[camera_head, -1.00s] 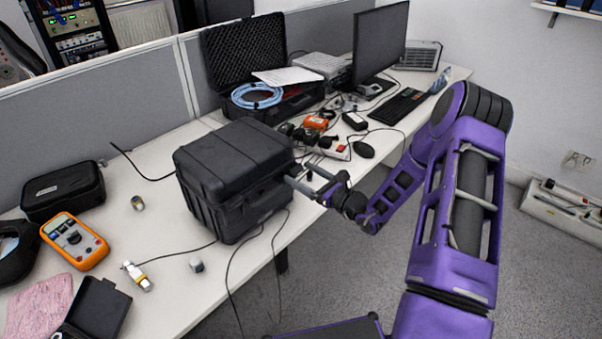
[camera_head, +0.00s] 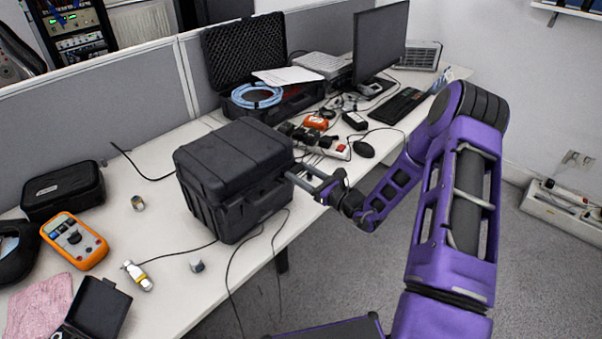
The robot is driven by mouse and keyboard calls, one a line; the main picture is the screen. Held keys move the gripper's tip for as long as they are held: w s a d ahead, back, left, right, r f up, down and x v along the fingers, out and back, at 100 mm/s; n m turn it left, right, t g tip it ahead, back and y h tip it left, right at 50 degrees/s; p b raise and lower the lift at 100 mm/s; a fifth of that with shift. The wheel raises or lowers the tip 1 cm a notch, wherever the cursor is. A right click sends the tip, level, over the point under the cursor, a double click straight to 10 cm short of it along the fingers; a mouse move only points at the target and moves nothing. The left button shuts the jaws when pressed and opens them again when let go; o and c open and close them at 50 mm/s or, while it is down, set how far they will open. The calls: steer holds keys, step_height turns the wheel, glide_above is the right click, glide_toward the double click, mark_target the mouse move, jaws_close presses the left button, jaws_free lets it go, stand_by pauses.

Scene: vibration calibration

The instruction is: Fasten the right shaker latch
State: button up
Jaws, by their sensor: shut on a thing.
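The shaker is a black hard case (camera_head: 225,180) with its lid down, standing near the front edge of the table. Its right side faces my gripper (camera_head: 292,177). My gripper reaches in from the right, with its fingertips against the upper right side of the case, near the lid seam. The fingers look close together on a small part there, which I take to be the right latch. The latch itself is too small and dark to make out, so I cannot tell its position.
An orange multimeter (camera_head: 74,240), a black pouch (camera_head: 63,191) and small sensors lie left of the case. An open black case (camera_head: 247,58), a power strip (camera_head: 333,149) and cables lie behind. Thin cables hang over the front edge.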

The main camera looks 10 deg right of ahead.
steer(key=shift+r, duration=0.15)
steer(key=g+h, duration=0.1)
steer(key=r+g, duration=0.1)
steer(key=shift+w+a+g+h+p, duration=0.15)
steer(key=shift+g+h+p, duration=0.15)
steer(key=shift+h+p, duration=0.1)
steer(key=shift+w+a+r+g+h, duration=0.1)
steer(key=shift+w+r+g+h, duration=0.1)
steer(key=shift+g+h, duration=0.35)
steer(key=shift+w+a+r+g+h, duration=0.15)
steer(key=shift+g+h, duration=0.2)
steer(key=shift+g, duration=0.3)
steer(key=shift+r+g+h, duration=0.1)
steer(key=shift+g+h, duration=0.3)
steer(key=shift+g, duration=0.2)
steer(key=shift+w, duration=0.1)
steer(key=o, duration=1.4)
steer(key=shift+c, duration=0.2)
steer(key=shift+r, duration=0.1)
